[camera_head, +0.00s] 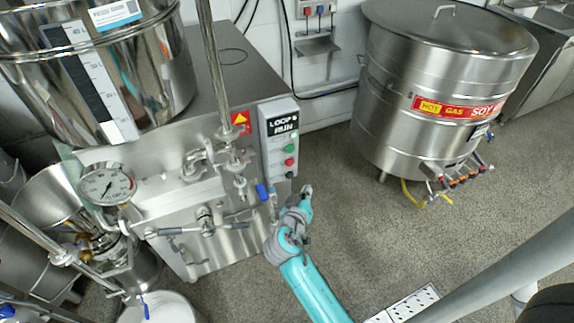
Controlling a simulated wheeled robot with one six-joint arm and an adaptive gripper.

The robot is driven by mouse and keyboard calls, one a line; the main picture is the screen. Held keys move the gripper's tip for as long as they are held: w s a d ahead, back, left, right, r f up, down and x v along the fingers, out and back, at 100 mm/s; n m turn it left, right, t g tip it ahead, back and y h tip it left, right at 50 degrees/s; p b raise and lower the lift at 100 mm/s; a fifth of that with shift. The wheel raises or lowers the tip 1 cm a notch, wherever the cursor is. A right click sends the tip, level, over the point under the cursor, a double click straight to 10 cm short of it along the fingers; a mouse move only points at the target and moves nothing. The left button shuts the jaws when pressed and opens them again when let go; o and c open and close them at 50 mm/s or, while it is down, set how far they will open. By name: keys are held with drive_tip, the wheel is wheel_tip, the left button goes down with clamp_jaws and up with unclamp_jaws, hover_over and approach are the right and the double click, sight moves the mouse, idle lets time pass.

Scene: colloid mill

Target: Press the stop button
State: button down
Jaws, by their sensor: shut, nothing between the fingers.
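The control box (279,140) is a pale grey panel on the right front corner of the steel mill cabinet, under a "LOOP & RUN" label. On it a green button (289,148) sits above a red button (289,161), which looks like the stop button. A small dark knob (290,174) is below them. Both buttons are in plain sight. My teal and grey arm reaches up from the bottom, and my gripper (307,190) is small at its end, just below and right of the box, with no visible contact. It looks shut and empty.
A blue-handled valve (262,192) and steel pipes stand close left of my arm. A pressure gauge (106,184) and a large steel tank (95,70) are at the left. A round soy-milk boiler (440,95) stands at the right. The floor between is clear.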

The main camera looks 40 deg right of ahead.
drive_tip(key=w+d, duration=0.2)
drive_tip(key=w, duration=0.6)
drive_tip(key=shift+w+d, duration=0.2)
drive_tip(key=shift+d, duration=0.05)
drive_tip(key=shift+w, duration=0.1)
idle(1.5)
drive_tip(key=shift+w+d, duration=0.1)
drive_tip(key=shift+w, duration=0.2)
drive_tip(key=shift+w+d, duration=0.15)
drive_tip(key=shift+w, duration=0.35)
idle(0.8)
drive_tip(key=shift+s, duration=0.15)
drive_tip(key=shift+s+a, duration=0.3)
drive_tip(key=shift+s, duration=0.45)
drive_tip(key=shift+s+a, duration=0.25)
drive_tip(key=shift+s, duration=0.55)
drive_tip(key=shift+s+a, duration=0.2)
drive_tip(key=shift+s, duration=0.6)
drive_tip(key=shift+s+a, duration=0.25)
drive_tip(key=shift+s, duration=0.55)
